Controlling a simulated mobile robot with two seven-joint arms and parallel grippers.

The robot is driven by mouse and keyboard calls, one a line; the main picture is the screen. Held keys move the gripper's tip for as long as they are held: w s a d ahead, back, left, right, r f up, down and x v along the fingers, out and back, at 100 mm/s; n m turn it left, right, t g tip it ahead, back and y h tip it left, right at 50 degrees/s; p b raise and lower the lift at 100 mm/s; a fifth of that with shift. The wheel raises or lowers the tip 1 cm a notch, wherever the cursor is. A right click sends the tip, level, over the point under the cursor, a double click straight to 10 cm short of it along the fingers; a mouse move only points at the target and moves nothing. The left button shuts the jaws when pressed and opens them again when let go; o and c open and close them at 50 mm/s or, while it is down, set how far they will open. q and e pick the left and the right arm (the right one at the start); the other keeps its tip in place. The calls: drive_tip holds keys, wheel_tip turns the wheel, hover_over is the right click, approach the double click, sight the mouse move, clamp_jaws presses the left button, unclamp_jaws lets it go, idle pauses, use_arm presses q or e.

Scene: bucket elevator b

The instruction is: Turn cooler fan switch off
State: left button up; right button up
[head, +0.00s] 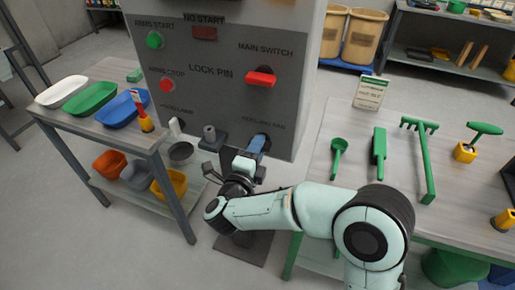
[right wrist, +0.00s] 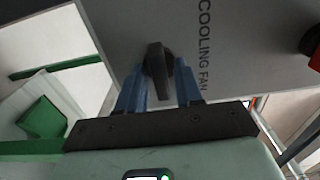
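The cooling fan switch (right wrist: 158,68) is a black knob with a raised handle, on the grey control panel beside the label "COOLING FAN" in the right wrist view. My right gripper (right wrist: 160,80) has its two blue fingers on either side of the knob, with narrow gaps visible beside the handle. The fingers are open around it; whether either tip touches it I cannot tell. In the head view my right gripper (head: 260,141) is at the lower right of the control panel (head: 212,97) and hides the knob. My left gripper is not in view.
The panel also has a red main switch (head: 261,79), a green start button (head: 155,40) and a red stop button (head: 166,85). A table with green tools (head: 379,150) stands at right. A table with trays (head: 94,100) stands at left.

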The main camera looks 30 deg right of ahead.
clamp_jaws()
drive_tip(key=shift+n, duration=0.4)
drive_tip(key=shift+r+n+p, duration=0.2)
drive_tip(key=shift+n+p, duration=4.95)
drive_tip(key=shift+n, duration=3.45)
drive_tip(key=shift+o, duration=1.6)
unclamp_jaws()
drive_tip(key=shift+f, duration=0.15)
